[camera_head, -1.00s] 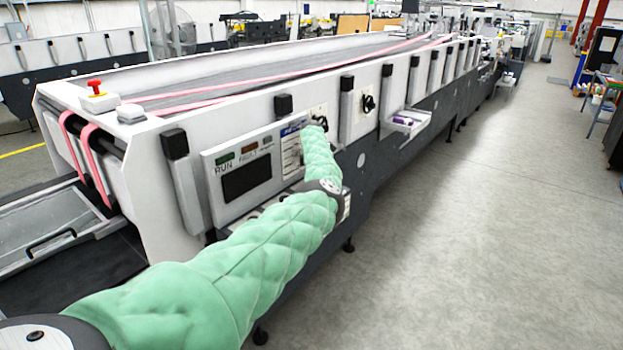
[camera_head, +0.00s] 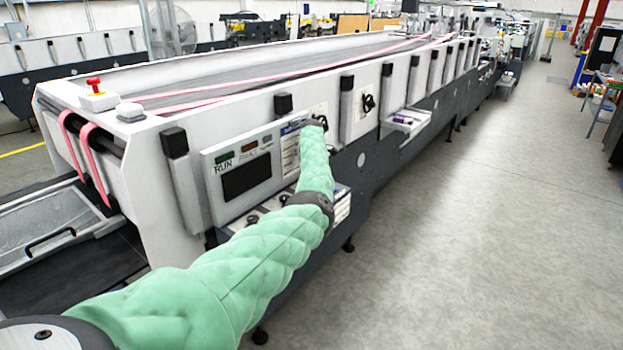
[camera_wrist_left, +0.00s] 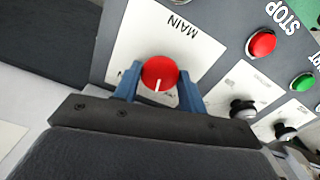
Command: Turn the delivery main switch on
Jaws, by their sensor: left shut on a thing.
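The main switch is a round red knob (camera_wrist_left: 161,68) with a white pointer line, on a white plate (camera_wrist_left: 150,37) marked MAIN, upside down in the left wrist view. The pointer line runs toward the picture's lower edge; small lettering near it is too blurred to read. My left gripper (camera_wrist_left: 156,74) has its two blue fingers on either side of the knob and is shut on it. In the head view the knob and gripper are hidden behind my green-sleeved left arm, which reaches the machine's side panel. My right gripper is in neither view.
A red STOP button (camera_wrist_left: 262,43), a green button (camera_wrist_left: 303,82) and black knobs (camera_wrist_left: 243,109) sit beside the switch plate. A display panel (camera_head: 247,180) is left of my arm. A small tray (camera_head: 405,124) juts out farther along.

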